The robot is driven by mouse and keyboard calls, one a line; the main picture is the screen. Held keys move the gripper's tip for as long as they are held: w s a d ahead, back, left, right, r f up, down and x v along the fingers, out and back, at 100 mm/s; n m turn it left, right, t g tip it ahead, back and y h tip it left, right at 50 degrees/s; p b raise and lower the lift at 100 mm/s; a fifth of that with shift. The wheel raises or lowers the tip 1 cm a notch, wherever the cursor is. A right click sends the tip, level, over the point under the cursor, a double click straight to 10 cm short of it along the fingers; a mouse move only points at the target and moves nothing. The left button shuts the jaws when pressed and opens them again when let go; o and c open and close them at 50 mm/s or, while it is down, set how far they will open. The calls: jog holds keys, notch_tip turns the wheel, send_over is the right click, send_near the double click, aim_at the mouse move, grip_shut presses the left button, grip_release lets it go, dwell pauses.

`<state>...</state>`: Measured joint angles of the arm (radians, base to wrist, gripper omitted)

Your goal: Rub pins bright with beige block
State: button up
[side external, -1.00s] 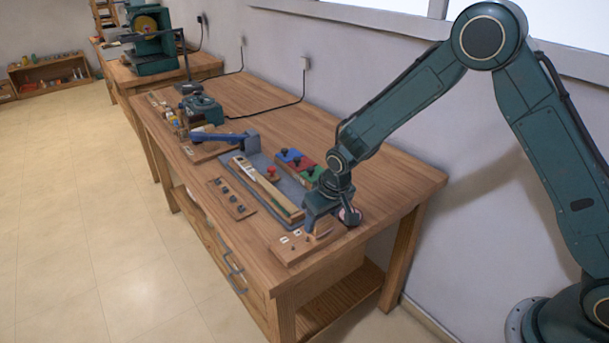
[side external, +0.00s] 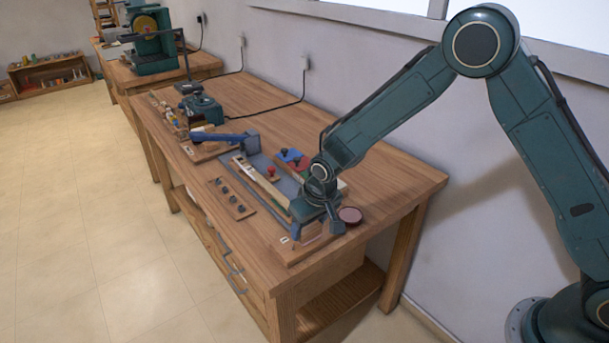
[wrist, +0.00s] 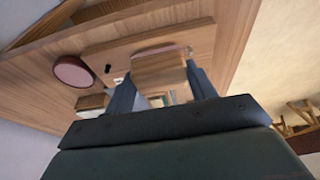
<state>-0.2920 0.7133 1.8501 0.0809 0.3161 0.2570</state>
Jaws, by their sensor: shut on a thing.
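My gripper (side external: 316,226) is low over the near right end of the workbench and is shut on a beige wooden block. In the wrist view the block (wrist: 160,70) sits between the two fingers of my gripper (wrist: 160,85). A flat wooden board (side external: 290,254) with small white patches lies under the gripper; the board (wrist: 198,40) also shows in the wrist view. One small dark pin (wrist: 108,68) stands out beside the block. Other pins on this board are hidden or too small to tell, and I cannot tell whether the block touches one.
A round dark-red pad or tin (side external: 350,215) stands just right of the gripper. Behind lie a grey tray with a long wooden piece (side external: 262,186), red and blue blocks (side external: 290,156), and a strip with several dark knobs (side external: 230,198). The bench's right corner is clear.

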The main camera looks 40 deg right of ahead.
jog(key=shift+a, duration=1.15)
jog(key=shift+d, duration=4.1)
jog(key=shift+a, duration=4.35)
jog(key=shift+d, duration=4.3)
jog(key=shift+d+r, duration=0.1)
jog(key=shift+r, duration=0.05)
notch_tip(320, 180, up, 8)
